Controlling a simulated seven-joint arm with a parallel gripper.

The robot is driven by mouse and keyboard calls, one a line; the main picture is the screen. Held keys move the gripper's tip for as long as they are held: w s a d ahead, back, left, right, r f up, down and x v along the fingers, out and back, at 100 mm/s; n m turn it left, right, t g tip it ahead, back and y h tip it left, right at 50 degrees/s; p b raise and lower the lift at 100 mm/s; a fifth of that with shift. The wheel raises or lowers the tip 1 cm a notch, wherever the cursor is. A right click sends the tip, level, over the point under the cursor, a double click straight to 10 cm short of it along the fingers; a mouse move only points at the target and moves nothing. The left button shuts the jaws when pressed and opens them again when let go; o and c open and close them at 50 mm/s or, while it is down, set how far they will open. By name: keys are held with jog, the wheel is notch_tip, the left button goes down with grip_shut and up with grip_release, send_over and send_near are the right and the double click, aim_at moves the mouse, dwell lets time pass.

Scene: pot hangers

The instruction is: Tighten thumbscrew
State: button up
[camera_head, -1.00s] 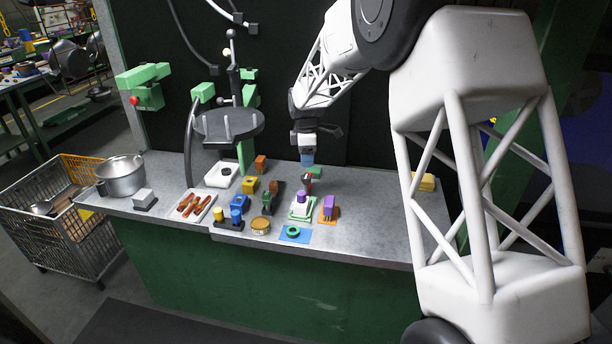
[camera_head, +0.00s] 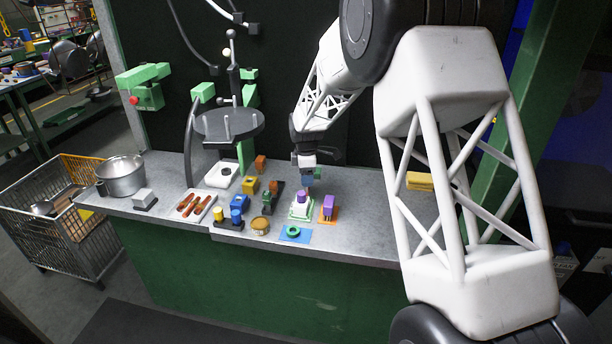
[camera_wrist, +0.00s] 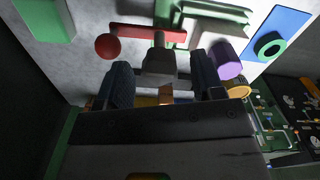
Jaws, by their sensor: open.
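My gripper (camera_head: 306,180) points down over the back of the small parts on the bench, with its dark blue fingers open. In the wrist view, a grey block-like piece (camera_wrist: 158,64) shows between the fingers of my gripper (camera_wrist: 162,76), apparently not clasped. Just beyond it is a red bar (camera_wrist: 150,33) with a red ball (camera_wrist: 108,46) at one end. No part is clearly recognisable as the thumbscrew; the grey piece with the red bar may be it. In the head view, my gripper hides this piece.
A purple cylinder (camera_head: 301,197) on a white-and-green base stands close in front of my gripper. A purple block (camera_head: 328,203) on orange is to its right. A green ring (camera_head: 293,232) lies on blue. A metal pot (camera_head: 122,177) stands at the left.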

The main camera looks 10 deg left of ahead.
jog(key=c, duration=0.9)
jog(key=shift+c, duration=0.2)
